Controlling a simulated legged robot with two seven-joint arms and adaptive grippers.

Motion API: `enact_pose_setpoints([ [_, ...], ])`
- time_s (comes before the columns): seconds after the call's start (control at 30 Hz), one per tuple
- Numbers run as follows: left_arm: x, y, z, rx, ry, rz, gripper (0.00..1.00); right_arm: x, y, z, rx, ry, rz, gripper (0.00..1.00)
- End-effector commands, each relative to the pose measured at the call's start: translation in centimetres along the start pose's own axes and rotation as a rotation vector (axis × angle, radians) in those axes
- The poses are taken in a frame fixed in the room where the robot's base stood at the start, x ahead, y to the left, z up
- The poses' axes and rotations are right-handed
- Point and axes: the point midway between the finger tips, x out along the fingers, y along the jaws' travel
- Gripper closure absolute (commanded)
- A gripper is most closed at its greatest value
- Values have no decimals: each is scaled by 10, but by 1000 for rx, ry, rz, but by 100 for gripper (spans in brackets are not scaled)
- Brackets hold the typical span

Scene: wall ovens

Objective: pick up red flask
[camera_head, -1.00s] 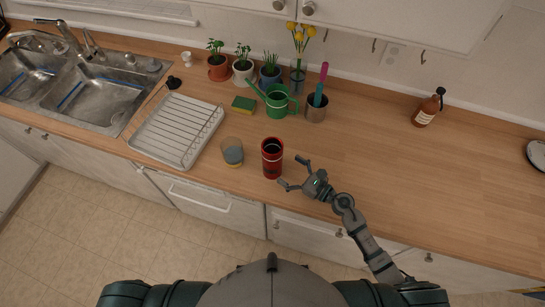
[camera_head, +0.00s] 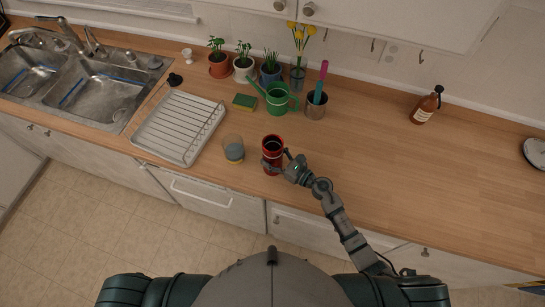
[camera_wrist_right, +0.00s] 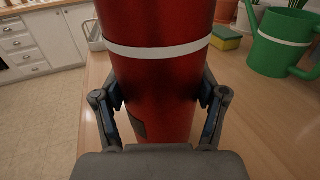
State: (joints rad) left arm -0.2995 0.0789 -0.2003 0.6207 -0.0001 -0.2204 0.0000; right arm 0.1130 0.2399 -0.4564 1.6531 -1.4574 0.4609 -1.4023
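The red flask (camera_head: 272,152) stands upright on the wooden counter near its front edge, with a dark open top. My right gripper (camera_head: 278,160) reaches it from the right, with one finger on each side of it. In the right wrist view the flask (camera_wrist_right: 155,85), with a white band, fills the gap between the fingers. Both finger pads of the gripper (camera_wrist_right: 160,95) lie against its sides, so it looks shut on the flask. The flask's base is hidden behind the palm in that view. My left gripper is not in view.
A glass cup (camera_head: 233,149) stands just left of the flask. A dish rack (camera_head: 180,127), a sponge (camera_head: 244,102), a green watering can (camera_head: 278,98) and a metal cup (camera_head: 315,106) are farther away. The counter (camera_head: 420,180) to the right is largely clear.

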Motion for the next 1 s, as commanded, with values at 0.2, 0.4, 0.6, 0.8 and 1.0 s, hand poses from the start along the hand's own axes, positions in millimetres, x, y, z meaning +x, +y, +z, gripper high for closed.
enact_pose_setpoints([
  [0.2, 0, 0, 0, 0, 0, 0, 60, 0, -1, 1, -1, -2, -1, 91],
  [0.4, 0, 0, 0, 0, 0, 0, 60, 0, -1, 1, -1, -2, -1, 91],
  [0.6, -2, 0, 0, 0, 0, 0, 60, 0, -1, 5, -2, -1, 0, 91],
  [0.8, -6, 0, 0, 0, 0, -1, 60, 0, -1, 18, -3, -2, 0, 91],
  [1.0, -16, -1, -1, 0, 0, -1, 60, 0, -1, 40, -5, -3, 1, 91],
])
